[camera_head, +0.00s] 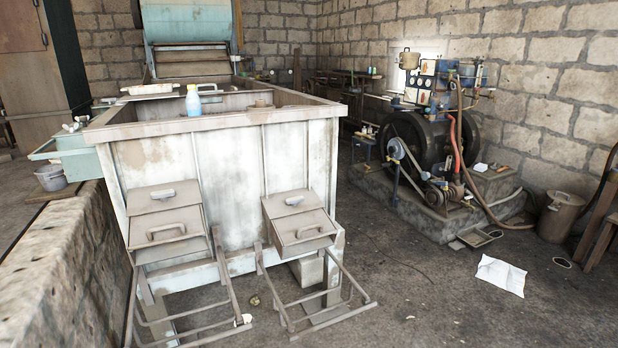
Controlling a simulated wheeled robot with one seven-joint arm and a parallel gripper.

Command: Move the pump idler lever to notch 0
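The engine (437,122) stands on a stone plinth (425,222) against the brick wall at the right, well away from me. Its dark flywheel (421,125) faces me. A pale round pulley (396,149) sits at its front left, with a belt (413,168) slanting down to the right towards a small pump-like unit (447,190). A thin blue upright bar (396,182) stands below the pulley. The pump idler lever and its notches are too small to pick out surely, so its setting cannot be told. My gripper is not in view.
A large whitish tank (222,165) with two hinged boxes and metal frames fills the left and middle. Open floor (430,300) lies before the engine. A paper sheet (501,275), a hose (482,203) and a brown bucket (559,218) lie or stand right of it.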

